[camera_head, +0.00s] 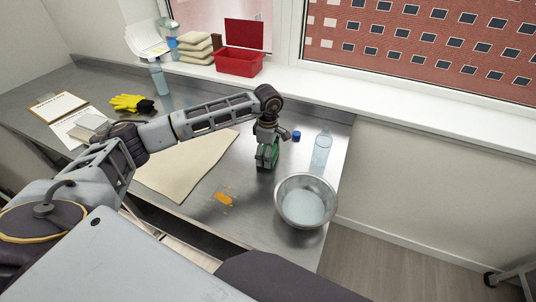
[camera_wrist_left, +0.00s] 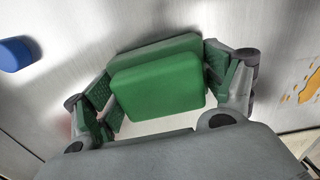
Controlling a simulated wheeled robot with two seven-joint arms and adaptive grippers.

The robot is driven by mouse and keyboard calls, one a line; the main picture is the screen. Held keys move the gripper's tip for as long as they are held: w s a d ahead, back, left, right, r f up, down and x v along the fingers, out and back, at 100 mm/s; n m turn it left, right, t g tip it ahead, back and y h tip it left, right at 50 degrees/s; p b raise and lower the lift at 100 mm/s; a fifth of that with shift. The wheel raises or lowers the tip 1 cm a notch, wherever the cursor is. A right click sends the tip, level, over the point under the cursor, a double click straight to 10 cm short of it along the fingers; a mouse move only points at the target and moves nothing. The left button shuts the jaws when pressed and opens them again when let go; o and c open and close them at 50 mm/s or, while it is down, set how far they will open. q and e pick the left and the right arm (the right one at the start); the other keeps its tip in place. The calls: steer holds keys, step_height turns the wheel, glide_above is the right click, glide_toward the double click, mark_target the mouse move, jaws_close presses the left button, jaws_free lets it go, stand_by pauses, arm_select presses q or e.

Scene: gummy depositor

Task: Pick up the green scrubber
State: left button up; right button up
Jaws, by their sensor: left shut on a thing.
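The green scrubber (camera_wrist_left: 158,85) is a rounded green block between the two fingers of my left gripper (camera_wrist_left: 160,88) in the left wrist view. The fingers press on its two sides, and the gripper is shut on it. In the head view my left gripper (camera_head: 267,150) points down over the metal counter, right of the beige mat, with green showing between its fingers. I cannot tell whether the scrubber touches the counter. My right gripper is not in view.
A metal bowl (camera_head: 306,201) stands near the counter's right edge, with a clear bottle (camera_head: 322,148) and a blue cap (camera_head: 297,136) behind it. An orange spill (camera_head: 223,198) lies in front. Yellow gloves (camera_head: 128,102) and a clipboard (camera_head: 58,106) lie at left.

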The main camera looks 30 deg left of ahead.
arm_select(q)
steer(key=shift+r, duration=0.95)
step_height(320, 180, up, 4)
steer(key=shift+f+b, duration=0.2)
steer(key=shift+b, duration=0.1)
step_height(320, 180, up, 3)
steer(key=shift+r, duration=0.8)
steer(key=o, duration=0.5)
steer(key=c, duration=0.4)
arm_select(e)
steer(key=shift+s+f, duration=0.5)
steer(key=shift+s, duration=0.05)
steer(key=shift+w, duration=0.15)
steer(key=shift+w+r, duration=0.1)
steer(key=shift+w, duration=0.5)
